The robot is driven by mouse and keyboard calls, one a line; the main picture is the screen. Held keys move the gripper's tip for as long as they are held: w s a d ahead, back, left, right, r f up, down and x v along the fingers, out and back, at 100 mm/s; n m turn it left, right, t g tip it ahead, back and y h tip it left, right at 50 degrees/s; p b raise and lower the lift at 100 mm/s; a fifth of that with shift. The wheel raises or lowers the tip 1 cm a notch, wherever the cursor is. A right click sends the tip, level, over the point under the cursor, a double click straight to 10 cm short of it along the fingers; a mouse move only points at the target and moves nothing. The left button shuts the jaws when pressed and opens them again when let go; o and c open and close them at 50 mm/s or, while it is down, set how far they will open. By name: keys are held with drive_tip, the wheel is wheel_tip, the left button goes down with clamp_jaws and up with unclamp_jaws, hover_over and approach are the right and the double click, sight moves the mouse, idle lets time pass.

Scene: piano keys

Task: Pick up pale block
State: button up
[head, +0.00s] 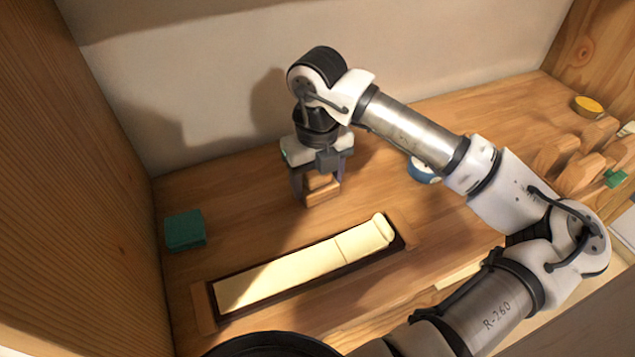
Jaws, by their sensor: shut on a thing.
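My gripper (319,190) points down behind the long tray, near the back wall. Its fingers are on either side of a tan wooden block (322,193) and are shut on it. The block is at or just above the table; I cannot tell if it touches. It looks light brown, with a lit upper edge, and the fingers and hand hide part of it. Pale cream blocks (290,280) lie in a row in a dark, narrow tray (285,303) in front of the gripper. One cream piece (382,226) at the tray's right end sits higher than the others.
A green block (185,231) stands at the left. A blue and white round thing (423,172) is partly behind my arm. At the right are a wooden rack (580,165), a yellow-topped round thing (588,105) and a small green block (616,178). Wooden walls (95,150) bound the table.

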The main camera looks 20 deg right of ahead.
drive_tip(key=shift+c, duration=0.7)
wheel_tip(320, 180, up, 10)
drive_tip(key=shift+r+b, duration=0.1)
drive_tip(key=shift+b, duration=0.6)
drive_tip(key=o, duration=0.6)
drive_tip(key=c, duration=0.3)
drive_tip(key=shift+s+d, duration=0.1)
drive_tip(key=shift+d, duration=0.05)
